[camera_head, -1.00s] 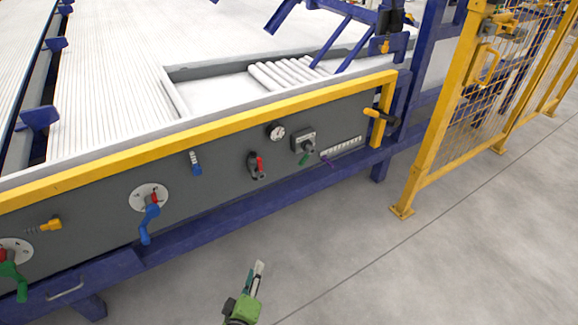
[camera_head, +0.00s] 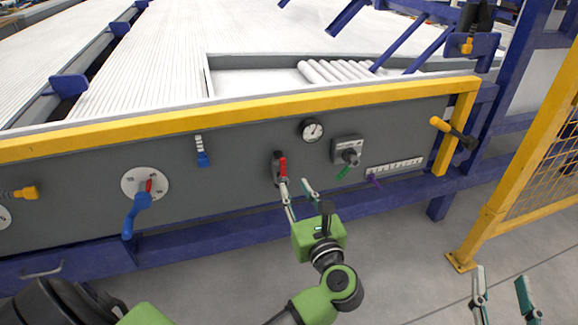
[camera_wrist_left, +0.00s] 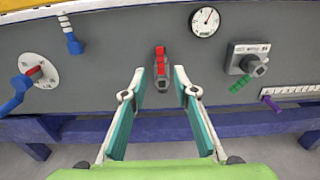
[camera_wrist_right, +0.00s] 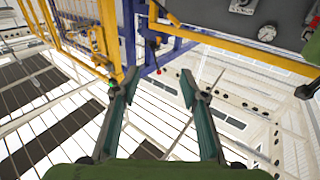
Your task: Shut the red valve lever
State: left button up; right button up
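The red valve lever (camera_head: 282,166) is small and sits on a dark valve body on the grey machine panel. It also shows in the left wrist view (camera_wrist_left: 160,55), just beyond and between the fingertips. My left gripper (camera_head: 298,186) is open in front of the panel, its fingertips close below and beside the lever. In the left wrist view (camera_wrist_left: 160,82) nothing is between its fingers; whether a finger touches the valve I cannot tell. My right gripper (camera_head: 500,278) is open and empty at the lower right, away from the panel, as its wrist view (camera_wrist_right: 158,85) also shows.
A yellow rail (camera_head: 240,108) runs above. A yellow mesh fence (camera_head: 530,150) stands at the right. Floor below is clear.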

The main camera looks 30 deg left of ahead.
aim_at(284, 165)
pick_arm(q)
jog(key=b+x, duration=0.1)
jog(key=x, duration=0.9)
jog(key=shift+w+a+b, duration=0.3)
jog(key=shift+w+a, duration=0.15)
jog(key=shift+w, duration=0.05)
pick_arm(e)
notch_tip(284, 165, up, 8)
jog(key=s+t+y, duration=0.1)
jog(key=s+t, duration=0.1)
jog(key=t, duration=0.2)
jog(key=shift+s+a+r+t+y, duration=0.15)
jog(key=shift+a+r+t+y, duration=0.05)
jog(key=shift+a+t+y, duration=0.1)
pick_arm(q)
grip_shut()
